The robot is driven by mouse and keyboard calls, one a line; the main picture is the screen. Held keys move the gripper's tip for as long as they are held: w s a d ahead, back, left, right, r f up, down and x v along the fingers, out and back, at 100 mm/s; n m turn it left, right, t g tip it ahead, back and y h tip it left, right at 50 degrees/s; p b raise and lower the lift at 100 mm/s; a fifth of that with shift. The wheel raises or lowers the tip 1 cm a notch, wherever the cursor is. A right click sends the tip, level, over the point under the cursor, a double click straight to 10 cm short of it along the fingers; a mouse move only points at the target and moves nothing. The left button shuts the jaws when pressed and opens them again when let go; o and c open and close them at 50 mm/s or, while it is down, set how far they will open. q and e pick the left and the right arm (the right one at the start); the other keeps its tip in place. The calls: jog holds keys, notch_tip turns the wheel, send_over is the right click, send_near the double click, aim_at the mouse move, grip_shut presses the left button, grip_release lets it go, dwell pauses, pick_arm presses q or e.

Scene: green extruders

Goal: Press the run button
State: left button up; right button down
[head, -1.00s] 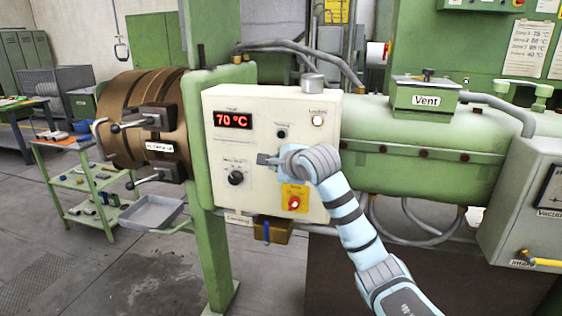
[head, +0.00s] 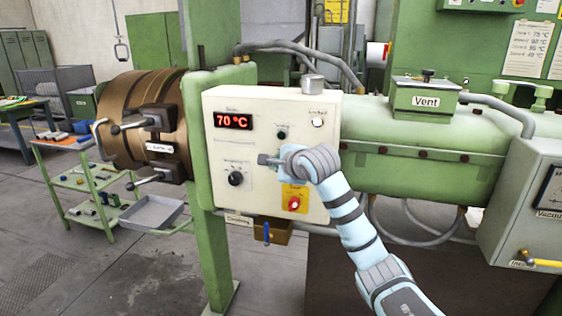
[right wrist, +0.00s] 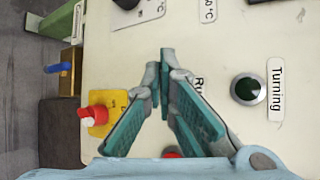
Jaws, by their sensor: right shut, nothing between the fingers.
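The cream control panel (head: 222,172) stands in front of me with a red "70 °C" display (head: 233,121). My right gripper (head: 267,159) is shut and empty, with its fingertips close in front of the panel's middle. In the right wrist view, the gripper (right wrist: 162,75) covers most of a label (right wrist: 199,84) of which only "Ru" shows. The run button itself is hidden behind the fingers, and I cannot tell whether they touch it. A dark green button (right wrist: 249,89) marked "Turning" sits right of the fingers there. My left gripper is not in view.
A yellow plate with a red rotary switch (head: 294,203) is just below my right gripper. A black knob (head: 235,178) is to its left and a pale round button (head: 317,122) is above right. In the right wrist view, something red (right wrist: 172,153) shows between the fingers.

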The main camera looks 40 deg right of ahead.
jog(key=shift+w+d, duration=0.3)
jog(key=shift+d, duration=0.15)
dwell(0.7)
dwell(0.4)
jog(key=shift+s+a+p, duration=0.35)
jog(key=shift+s+a, duration=0.1)
jog(key=shift+a, duration=0.15)
jog(key=s+a, duration=0.1)
jog(key=a, duration=0.1)
jog(key=s+a+p, duration=0.1)
jog(key=s+a, duration=0.1)
jog(key=shift+a, duration=0.1)
dwell(0.8)
